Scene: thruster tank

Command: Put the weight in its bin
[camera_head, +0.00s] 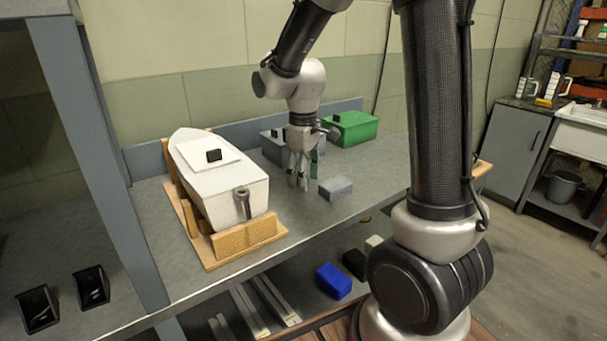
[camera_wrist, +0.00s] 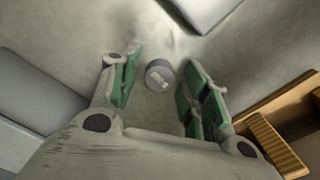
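The weight appears as a small dark grey cylinder with a light marking on top (camera_wrist: 160,75) in the wrist view. It stands on the bench between my gripper's fingertips and apart from both. My gripper (camera_wrist: 158,85) is open, with green pads on its fingers. In the head view my gripper (camera_head: 300,176) points down low over the bench, and I cannot make out the weight there. A grey box (camera_head: 273,150) stands just behind my gripper, partly hidden by it. A green box (camera_head: 358,127) stands farther right. I cannot tell which is the weight's bin.
A white boat hull (camera_head: 215,180) rests in a wooden cradle (camera_head: 245,238) left of my gripper. A grey block (camera_head: 336,186) lies on the bench (camera_head: 300,222) just right of my gripper. A blue block (camera_head: 333,281) lies on the shelf below. The bench's front is clear.

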